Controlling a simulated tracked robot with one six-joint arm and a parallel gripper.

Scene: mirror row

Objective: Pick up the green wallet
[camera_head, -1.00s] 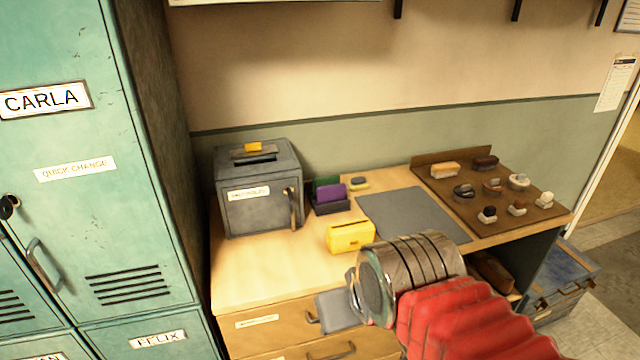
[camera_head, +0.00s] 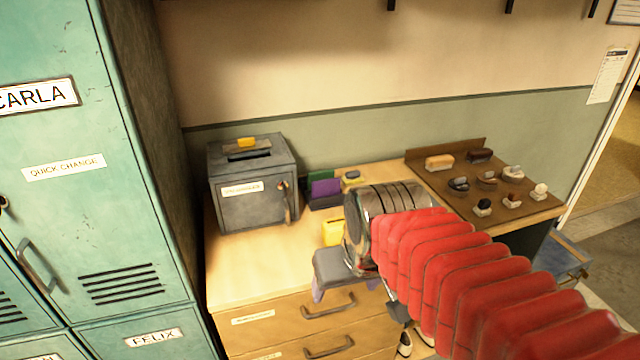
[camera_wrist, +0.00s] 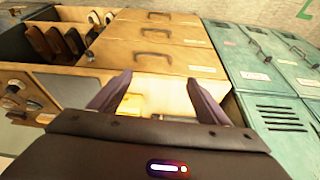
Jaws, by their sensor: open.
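The green wallet (camera_head: 320,176) stands at the back of the bench, in a dark holder (camera_head: 325,201) behind a purple wallet (camera_head: 326,187). Only its upper part shows. My gripper (camera_head: 342,286) is in front of the bench's front edge, well short of the holder, with the arm reaching in from the right. In the wrist view my gripper (camera_wrist: 159,79) has its two purple fingers spread with nothing held between them. I cannot make out the green wallet in the wrist view.
A yellow wallet (camera_head: 332,232) lies on the bench, partly hidden by my wrist. A grey metal box (camera_head: 250,205) stands left of the holder. A brown board (camera_head: 440,185) with brushes is at right. Teal lockers (camera_head: 80,170) stand left. Bare wood (camera_head: 250,265) lies in front of the box.

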